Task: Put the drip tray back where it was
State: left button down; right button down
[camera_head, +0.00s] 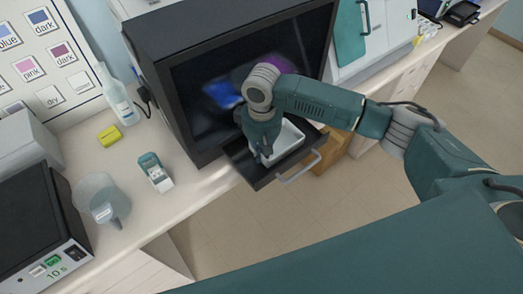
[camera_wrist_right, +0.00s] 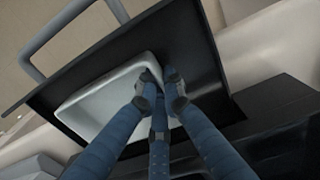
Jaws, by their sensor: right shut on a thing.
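The drip tray (camera_head: 291,137) is a white, shallow, rectangular tray. It is on the black pull-out drawer (camera_head: 240,157) at the front of the black machine (camera_head: 150,62). My right gripper (camera_head: 264,158) points down at the tray's near-left side and hides part of it. In the right wrist view the fingers (camera_wrist_right: 160,88) are shut on the rim of the white tray (camera_wrist_right: 95,105), which lies within the black drawer (camera_wrist_right: 195,40). I cannot tell whether the tray rests fully on the drawer floor. My left gripper is not in view.
The drawer's grey handle (camera_head: 299,168) sticks out over the floor. A wall chart hangs behind.

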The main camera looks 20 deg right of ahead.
jog(key=shift+f, duration=0.2)
jog(key=c, duration=2.2)
grip_release()
notch_tip(320, 180, up, 12)
jog(key=b, duration=0.3)
jog(key=shift+r, duration=0.15)
